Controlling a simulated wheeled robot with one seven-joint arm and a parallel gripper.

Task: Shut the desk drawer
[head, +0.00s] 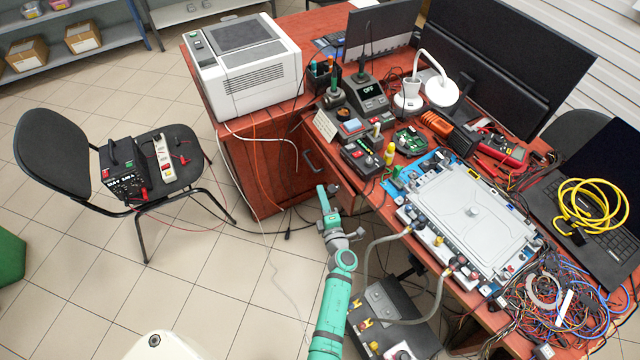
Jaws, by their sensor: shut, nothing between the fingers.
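The desk (200,62) is red-brown wood, with a side pedestal (258,172) under the printer. The drawer front, with a dark curved handle (312,161), is at the pedestal's right side. The rest of the drawer is mostly hidden under the desktop and behind my arm, and I cannot tell how far out it stands. My gripper (328,192) is teal and grey, and reaches up from the bottom of the head view. It is shut and empty, just below and right of the handle; I cannot tell if it touches the drawer.
A white printer (243,70) stands on the desk corner. Loose cables hang down beside the pedestal. Hoses run from the grey coolant plate (470,215) to a grey unit (395,320) on the right. A black chair (62,150) stands left; tiled floor between is mostly clear.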

